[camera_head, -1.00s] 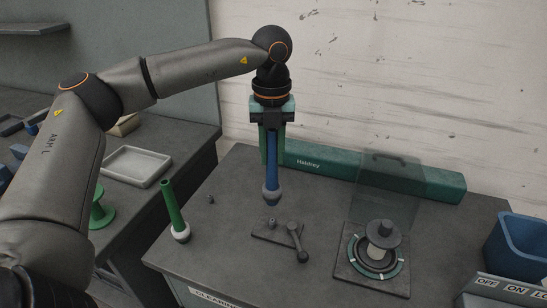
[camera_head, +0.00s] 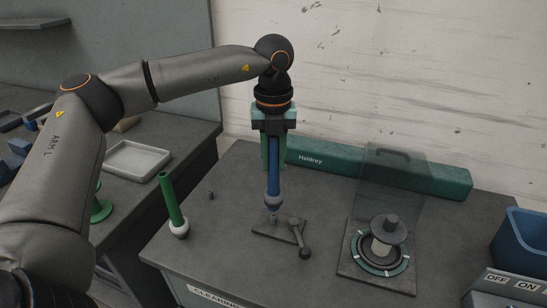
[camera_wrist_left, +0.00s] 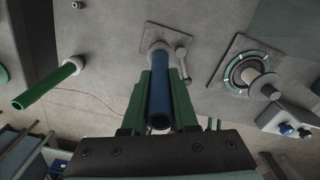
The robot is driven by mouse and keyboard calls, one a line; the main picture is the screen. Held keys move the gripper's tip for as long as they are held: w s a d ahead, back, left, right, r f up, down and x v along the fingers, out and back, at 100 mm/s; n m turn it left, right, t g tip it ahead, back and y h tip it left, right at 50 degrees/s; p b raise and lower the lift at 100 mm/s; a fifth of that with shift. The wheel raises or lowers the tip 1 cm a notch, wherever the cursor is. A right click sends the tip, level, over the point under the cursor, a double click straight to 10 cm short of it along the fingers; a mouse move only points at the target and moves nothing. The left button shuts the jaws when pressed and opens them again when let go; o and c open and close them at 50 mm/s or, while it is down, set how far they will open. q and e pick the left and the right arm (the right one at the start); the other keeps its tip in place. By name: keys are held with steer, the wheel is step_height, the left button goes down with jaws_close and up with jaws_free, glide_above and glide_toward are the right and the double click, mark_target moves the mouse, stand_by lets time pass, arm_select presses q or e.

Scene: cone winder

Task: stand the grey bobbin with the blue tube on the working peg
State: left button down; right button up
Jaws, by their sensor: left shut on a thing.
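My left gripper (camera_head: 273,160) points down and is shut on the blue tube (camera_head: 273,178) of the bobbin. The bobbin's grey bulb (camera_head: 272,200) is at the lower end, and the whole is nearly upright. It is right over the small working peg (camera_head: 272,216) on a dark plate (camera_head: 262,228) with a lever (camera_head: 300,240). I cannot tell whether the bobbin's foot touches the peg tip. In the left wrist view the blue tube (camera_wrist_left: 159,95) lies between the green fingers and hides the peg. My right gripper is not in view.
A green tube with a pale bulb (camera_head: 172,205) stands to the left, near a small pin (camera_head: 211,195). To the right are a round winding unit (camera_head: 384,235) with a clear raised guard (camera_head: 390,180) and a blue bin (camera_head: 520,240). A long green box (camera_head: 380,177) lies behind.

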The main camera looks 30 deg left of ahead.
mark_target(273, 176)
arm_select(q)
steer(key=shift+f, duration=0.1)
stand_by(0.3)
steer(key=shift+f, duration=0.15)
stand_by(0.4)
steer(key=shift+f+b, duration=0.9)
steer(key=shift+f, duration=0.5)
steer(key=shift+f+b, duration=0.5)
steer(key=shift+f, duration=0.25)
